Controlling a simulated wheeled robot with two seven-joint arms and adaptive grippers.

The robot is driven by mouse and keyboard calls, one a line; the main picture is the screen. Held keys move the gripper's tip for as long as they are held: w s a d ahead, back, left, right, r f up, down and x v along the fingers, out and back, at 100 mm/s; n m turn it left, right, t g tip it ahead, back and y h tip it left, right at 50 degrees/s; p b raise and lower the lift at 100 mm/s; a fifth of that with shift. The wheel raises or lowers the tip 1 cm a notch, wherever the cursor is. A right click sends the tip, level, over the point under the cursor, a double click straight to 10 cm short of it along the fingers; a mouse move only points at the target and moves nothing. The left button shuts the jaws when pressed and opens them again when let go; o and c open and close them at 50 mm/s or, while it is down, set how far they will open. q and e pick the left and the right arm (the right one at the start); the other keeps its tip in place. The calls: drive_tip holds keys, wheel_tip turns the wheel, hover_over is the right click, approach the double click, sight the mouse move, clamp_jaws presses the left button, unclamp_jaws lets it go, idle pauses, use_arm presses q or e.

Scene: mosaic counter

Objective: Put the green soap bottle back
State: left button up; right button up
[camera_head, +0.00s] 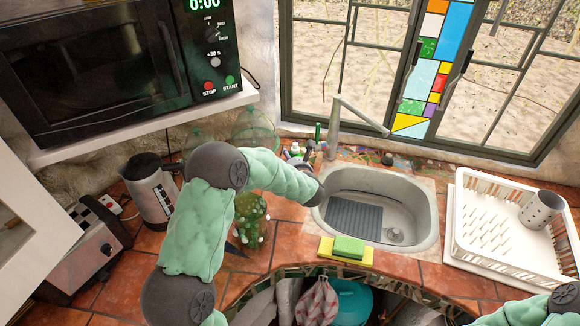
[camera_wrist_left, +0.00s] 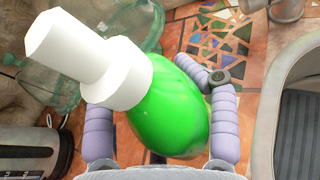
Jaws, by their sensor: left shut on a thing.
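The green soap bottle (camera_wrist_left: 172,112) fills the middle of the left wrist view, with its thick white pump top (camera_wrist_left: 105,70) tilted toward the upper left. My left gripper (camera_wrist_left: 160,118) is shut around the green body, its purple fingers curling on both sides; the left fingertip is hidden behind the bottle. In the head view a small white top (camera_head: 295,149) shows just beyond my left forearm, left of the faucet; most of the bottle and gripper there are hidden behind the arm. My right gripper is out of view; only part of my right arm shows at the bottom right.
The faucet (camera_head: 334,128) and sink (camera_head: 431,205) stand right of my left gripper. A kettle (camera_head: 150,190), glass jug (camera_head: 255,130) and jar of green things (camera_head: 250,215) crowd the left. A sponge (camera_head: 349,247) lies before the sink. A white dish rack (camera_head: 490,255) stands at right.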

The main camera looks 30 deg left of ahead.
use_arm(q)
drive_tip(key=shift+w+a+f, duration=0.15)
drive_tip(key=shift+w, duration=0.05)
drive_tip(key=shift+w+a+f+b, duration=0.15)
drive_tip(key=shift+f+b, duration=0.2)
drive_tip(key=shift+f, duration=1.3)
drive_tip(key=shift+f, duration=0.15)
drive_tip(key=o, duration=1.4)
drive_tip(key=shift+f, duration=0.1)
